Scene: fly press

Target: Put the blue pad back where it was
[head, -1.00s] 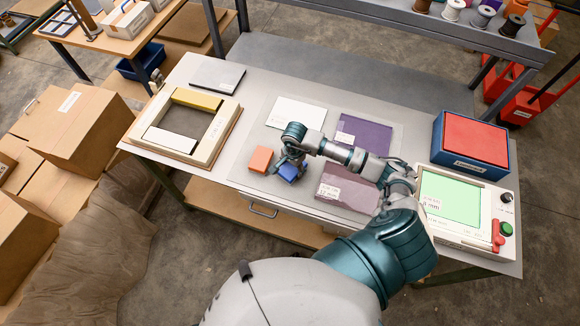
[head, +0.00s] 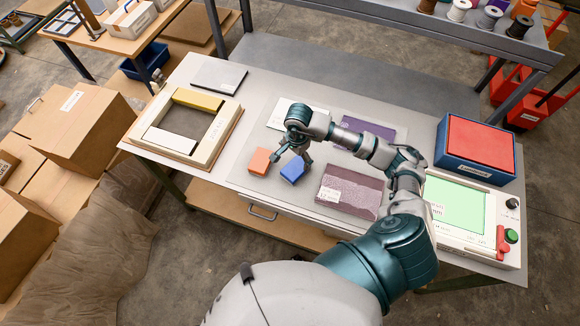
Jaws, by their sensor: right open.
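The blue pad (head: 292,171) lies on the grey mat in the middle of the table. The orange pad (head: 259,162) lies just to its left. My right gripper (head: 291,155) is open and just above and behind the blue pad, apart from it as far as I can tell. My right arm reaches in from the lower right and hides part of the mat. My left gripper is not in view.
A white sheet (head: 283,111), a purple sheet (head: 372,127) and a maroon sheet (head: 352,190) lie around the arm. A cream frame (head: 215,137) stands left. A green-screened device (head: 456,205) and a blue box with red top (head: 480,141) stand right.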

